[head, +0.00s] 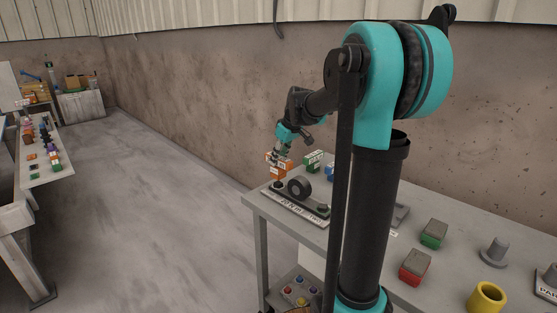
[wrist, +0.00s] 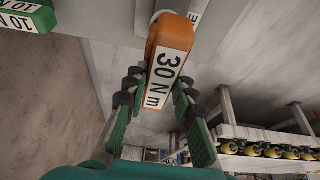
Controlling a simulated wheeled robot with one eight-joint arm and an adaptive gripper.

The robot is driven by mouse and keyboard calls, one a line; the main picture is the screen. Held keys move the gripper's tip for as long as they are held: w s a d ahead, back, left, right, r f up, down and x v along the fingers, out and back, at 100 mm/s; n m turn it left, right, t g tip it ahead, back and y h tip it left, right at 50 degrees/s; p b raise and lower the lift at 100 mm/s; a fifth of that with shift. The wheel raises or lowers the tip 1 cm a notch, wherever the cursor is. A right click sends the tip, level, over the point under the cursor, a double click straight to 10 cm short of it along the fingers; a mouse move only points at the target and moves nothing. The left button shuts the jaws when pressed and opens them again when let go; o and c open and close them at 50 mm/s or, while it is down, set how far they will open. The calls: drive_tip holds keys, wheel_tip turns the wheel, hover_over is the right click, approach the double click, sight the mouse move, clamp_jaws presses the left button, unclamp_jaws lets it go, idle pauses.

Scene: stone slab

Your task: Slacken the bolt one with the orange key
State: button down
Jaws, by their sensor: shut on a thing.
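My gripper (wrist: 158,84) is shut on the orange key (wrist: 169,52), which carries a white "30 N m" label. In the head view my gripper (head: 281,151) is at the far left end of the slab table, above a grey plate (head: 297,206). Orange (head: 279,172) shows just below it, but I cannot tell the key apart from what lies behind. The plate bears a black wheel-like part (head: 299,188) and small dark bolt-like parts. Its lettering is only partly readable, so I cannot tell which bolt is one, or whether the key touches it.
A green block (wrist: 24,18) marked "10 N m" is at the upper left of the wrist view. A wall runs behind.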

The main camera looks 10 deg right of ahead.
drive_tip(key=shift+r, duration=2.35)
